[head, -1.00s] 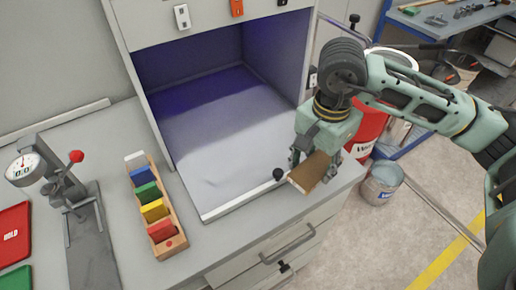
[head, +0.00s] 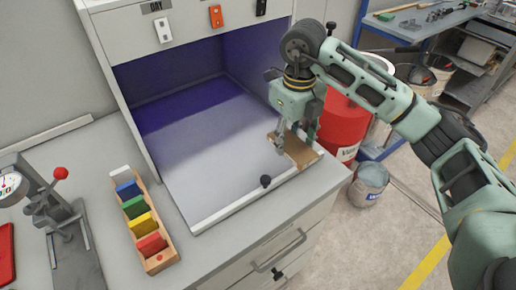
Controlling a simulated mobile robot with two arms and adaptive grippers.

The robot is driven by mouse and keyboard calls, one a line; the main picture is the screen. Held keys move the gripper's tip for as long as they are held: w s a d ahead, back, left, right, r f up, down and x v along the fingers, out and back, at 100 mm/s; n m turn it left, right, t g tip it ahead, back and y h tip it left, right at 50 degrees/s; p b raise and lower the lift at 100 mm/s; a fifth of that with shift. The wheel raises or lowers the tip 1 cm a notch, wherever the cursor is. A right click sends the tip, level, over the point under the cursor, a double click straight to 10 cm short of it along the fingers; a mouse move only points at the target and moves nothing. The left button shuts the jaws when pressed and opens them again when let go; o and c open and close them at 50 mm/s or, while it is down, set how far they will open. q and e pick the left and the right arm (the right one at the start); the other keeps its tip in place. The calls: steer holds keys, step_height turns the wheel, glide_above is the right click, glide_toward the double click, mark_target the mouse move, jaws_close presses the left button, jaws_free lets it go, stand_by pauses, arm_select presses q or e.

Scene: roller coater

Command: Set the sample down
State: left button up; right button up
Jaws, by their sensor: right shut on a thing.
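The sample, a flat brown wooden panel (head: 299,152), is in my right gripper (head: 296,143) at the front right corner of the lit booth. My right gripper points down and is shut on the panel, with its fingers covering part of it. The panel lies over the booth's pale floor (head: 205,155) and close to its front lip (head: 230,207). I cannot tell whether it touches the floor or hangs just above. My left gripper is not in view.
A wooden rack of coloured cards (head: 159,263) and a press with a dial gauge (head: 62,215) are on the left bench. A red drum (head: 342,125) and a bucket (head: 368,183) stand right. The booth floor is otherwise clear.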

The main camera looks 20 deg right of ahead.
steer(key=p, duration=0.2)
glide_above(266, 155)
steer(key=f, duration=0.4)
steer(key=shift+s, duration=0.4)
steer(key=shift+w+a+f, duration=0.1)
steer(key=shift+w+f, duration=0.25)
step_height(266, 155, down, 4)
steer(key=shift+r+p, duration=0.15)
steer(key=shift+p, duration=0.75)
steer(key=shift+f, duration=0.3)
steer(key=o, duration=1.2)
steer(key=shift+r, duration=0.15)
